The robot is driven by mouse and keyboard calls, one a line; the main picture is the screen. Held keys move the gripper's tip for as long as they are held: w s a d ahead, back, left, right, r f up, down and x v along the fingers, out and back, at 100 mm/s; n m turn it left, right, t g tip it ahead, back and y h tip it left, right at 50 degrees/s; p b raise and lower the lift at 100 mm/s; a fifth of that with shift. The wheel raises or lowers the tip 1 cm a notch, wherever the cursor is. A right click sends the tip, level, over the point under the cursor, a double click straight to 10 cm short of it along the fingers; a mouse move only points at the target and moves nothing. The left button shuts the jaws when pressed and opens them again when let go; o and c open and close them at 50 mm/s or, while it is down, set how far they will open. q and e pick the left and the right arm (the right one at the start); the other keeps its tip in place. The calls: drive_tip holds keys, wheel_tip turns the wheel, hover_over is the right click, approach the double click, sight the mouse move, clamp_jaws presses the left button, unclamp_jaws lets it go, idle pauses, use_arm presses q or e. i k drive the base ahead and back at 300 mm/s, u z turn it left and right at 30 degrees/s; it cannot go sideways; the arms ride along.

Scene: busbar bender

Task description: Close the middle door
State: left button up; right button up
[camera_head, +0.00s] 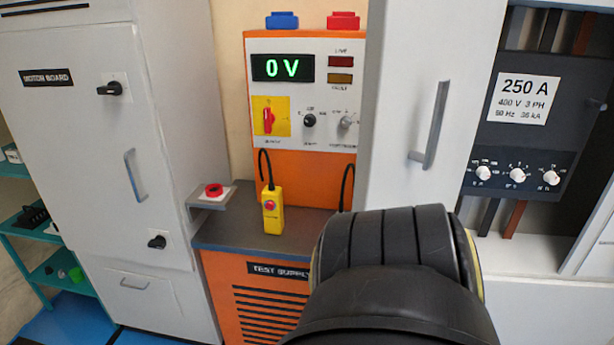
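A white door (461,60) with a grey vertical handle (434,125) stands open right of centre, its left edge overlapping the orange test panel. To its right, the cabinet interior is exposed, with a dark breaker unit (545,65) labelled 250 A and three white knobs. I cannot tell from this view alone whether it is the middle door. A black segment of my arm (400,270) rises from the bottom and hides the lower part of the door. Neither gripper's fingers show.
An orange test supply (330,175) reading 0 V stands left of the door, with a yellow pendant (272,211) on its grey ledge. A closed white motor board cabinet (75,130) is at the left, beside a teal shelf (50,262).

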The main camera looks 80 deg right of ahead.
sight(412, 46)
drive_tip(key=i, duration=1.35)
drive_tip(key=z, duration=4.3)
drive_tip(key=i, duration=1)
